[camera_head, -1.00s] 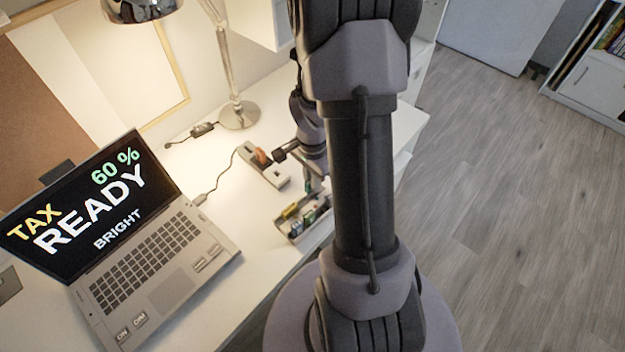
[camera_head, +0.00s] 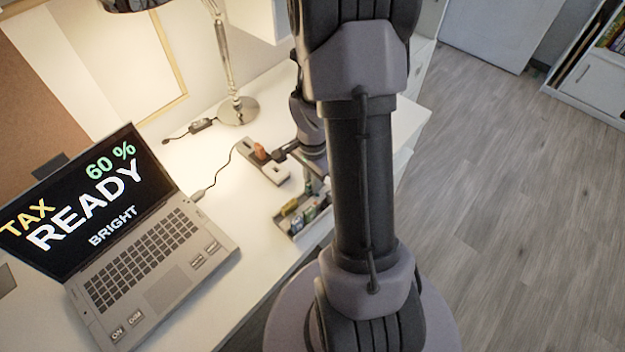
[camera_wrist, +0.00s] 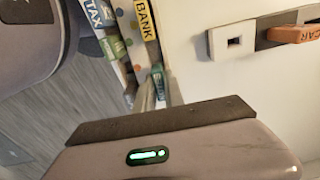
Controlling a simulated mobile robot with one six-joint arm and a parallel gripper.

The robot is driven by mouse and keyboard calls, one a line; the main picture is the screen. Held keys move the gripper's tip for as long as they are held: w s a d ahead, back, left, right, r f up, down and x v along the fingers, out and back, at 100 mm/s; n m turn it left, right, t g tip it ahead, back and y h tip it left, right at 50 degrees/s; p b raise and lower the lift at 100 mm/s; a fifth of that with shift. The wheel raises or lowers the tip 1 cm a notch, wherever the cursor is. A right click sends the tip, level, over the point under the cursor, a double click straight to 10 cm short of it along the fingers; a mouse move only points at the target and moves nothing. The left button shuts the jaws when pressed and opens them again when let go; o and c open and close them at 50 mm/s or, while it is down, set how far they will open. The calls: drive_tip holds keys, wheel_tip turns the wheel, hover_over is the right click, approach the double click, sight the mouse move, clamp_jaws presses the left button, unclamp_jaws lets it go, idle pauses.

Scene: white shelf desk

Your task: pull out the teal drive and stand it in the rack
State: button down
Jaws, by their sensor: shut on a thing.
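My gripper (camera_wrist: 158,96) is shut on the teal drive (camera_wrist: 158,77); only a small part of the drive shows between the fingers in the wrist view. The rack (camera_head: 287,223) stands near the desk's front edge and holds several drives. In the wrist view the gripper is close beside the rack's near end, with a yellow drive marked BANK (camera_wrist: 146,20) and a white and blue drive marked TAX (camera_wrist: 93,13) just beyond. I cannot tell whether the teal drive touches the rack. In the head view my arm hides much of the gripper.
A hub (camera_head: 272,173) with an orange drive (camera_head: 261,152) lies behind the rack; its free socket shows in the wrist view (camera_wrist: 233,41). An open laptop (camera_head: 165,285) stands at left, a lamp base (camera_head: 238,111) behind. Desk between laptop and hub is mostly clear.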

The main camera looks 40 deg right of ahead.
drive_tip(key=shift+f+b, duration=0.6)
drive_tip(key=shift+f, duration=0.1)
drive_tip(key=c, duration=1.3)
unclamp_jaws()
drive_tip(key=shift+c, duration=0.2)
drive_tip(key=shift+r, duration=0.1)
wheel_tip(320, 180, up, 17)
drive_tip(key=p, duration=0.8)
drive_tip(key=shift+r, duration=0.15)
